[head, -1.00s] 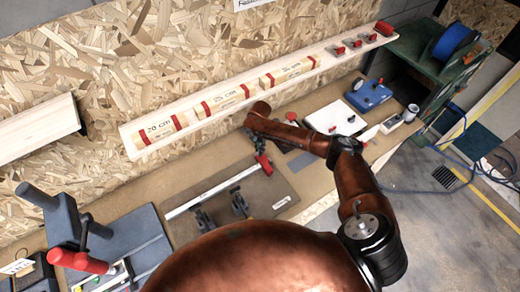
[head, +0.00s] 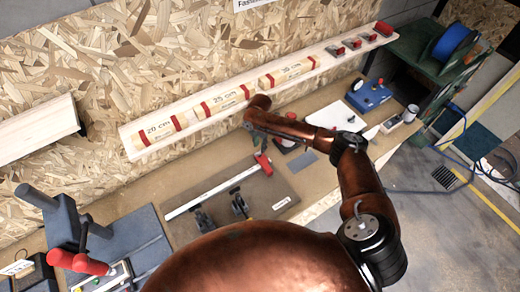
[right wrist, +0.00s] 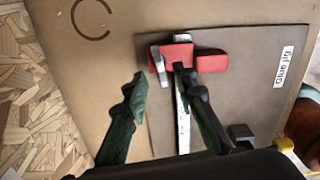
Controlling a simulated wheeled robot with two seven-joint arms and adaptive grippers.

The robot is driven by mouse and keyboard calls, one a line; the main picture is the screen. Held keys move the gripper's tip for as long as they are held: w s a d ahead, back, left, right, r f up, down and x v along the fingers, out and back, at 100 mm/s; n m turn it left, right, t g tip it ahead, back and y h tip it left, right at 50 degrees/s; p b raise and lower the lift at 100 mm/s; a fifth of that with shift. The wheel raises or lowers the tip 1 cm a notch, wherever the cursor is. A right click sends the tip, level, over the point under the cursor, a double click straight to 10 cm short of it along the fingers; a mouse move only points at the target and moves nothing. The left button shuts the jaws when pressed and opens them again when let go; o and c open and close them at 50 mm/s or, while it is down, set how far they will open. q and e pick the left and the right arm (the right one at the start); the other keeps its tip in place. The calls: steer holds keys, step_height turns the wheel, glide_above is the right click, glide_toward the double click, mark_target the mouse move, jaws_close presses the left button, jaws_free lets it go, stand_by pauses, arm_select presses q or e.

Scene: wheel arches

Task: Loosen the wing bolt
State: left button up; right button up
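A red clamp block (head: 263,163) sits at the upper end of a pale metal bar (head: 212,190) on a brown board (head: 270,195). In the right wrist view the red block (right wrist: 210,62) lies just beyond my fingertips, with a small grey-white piece (right wrist: 158,62) at its left end that may be the wing bolt. My right gripper (head: 258,142) is above the clamp's upper end. In the right wrist view the gripper (right wrist: 165,84) is open, its fingers apart with nothing held; the right finger partly covers the bar. My left gripper is not in view.
Two dark clamps (head: 222,212) stand on the board's near side. A shelf (head: 130,147) with labelled wooden blocks runs along the chipboard wall. A red-handled device (head: 80,262) stands at the left. A blue box (head: 368,94) and a cup (head: 411,113) are at the right.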

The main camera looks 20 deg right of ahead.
step_height(320, 180, up, 8)
steer(key=shift+f, duration=0.1)
stand_by(0.6)
